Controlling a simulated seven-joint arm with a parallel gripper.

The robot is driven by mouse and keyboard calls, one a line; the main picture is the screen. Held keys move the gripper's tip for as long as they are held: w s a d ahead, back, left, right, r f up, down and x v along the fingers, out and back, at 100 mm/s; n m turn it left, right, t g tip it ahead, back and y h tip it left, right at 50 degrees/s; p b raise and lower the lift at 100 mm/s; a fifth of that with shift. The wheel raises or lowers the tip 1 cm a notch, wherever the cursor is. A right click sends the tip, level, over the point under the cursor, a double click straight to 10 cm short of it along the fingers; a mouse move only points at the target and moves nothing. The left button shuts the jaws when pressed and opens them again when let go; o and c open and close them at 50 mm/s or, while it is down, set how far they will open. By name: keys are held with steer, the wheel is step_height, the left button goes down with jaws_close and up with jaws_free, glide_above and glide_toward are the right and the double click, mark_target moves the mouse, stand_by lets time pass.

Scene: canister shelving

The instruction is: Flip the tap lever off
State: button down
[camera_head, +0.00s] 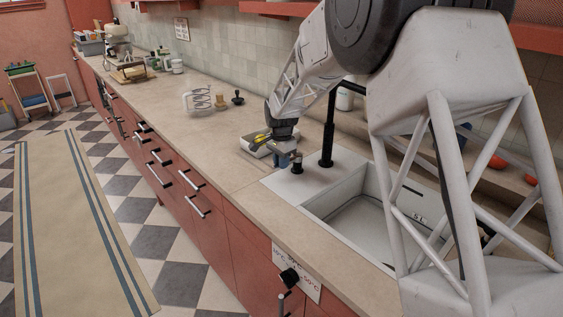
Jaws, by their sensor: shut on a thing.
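The black tap (327,132) stands upright at the back left corner of the sink; its upper part passes behind my arm. A short black lever post (297,169) stands on the sink's pale deck, left of the tap. My gripper (290,160) points down at the post and is shut on its top, which I take to be the tap lever. The fingers hide the lever's upper part, so its tilt cannot be told. No running water can be made out.
The sink basin (350,222) lies right of the tap, partly behind my arm. A white box with yellow (254,143) sits close left of my gripper. The front counter is clear.

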steer(key=c, duration=1)
jaws_free()
steer(key=shift+c, duration=0.2)
steer(key=shift+r, duration=0.15)
steer(key=shift+r, duration=3.8)
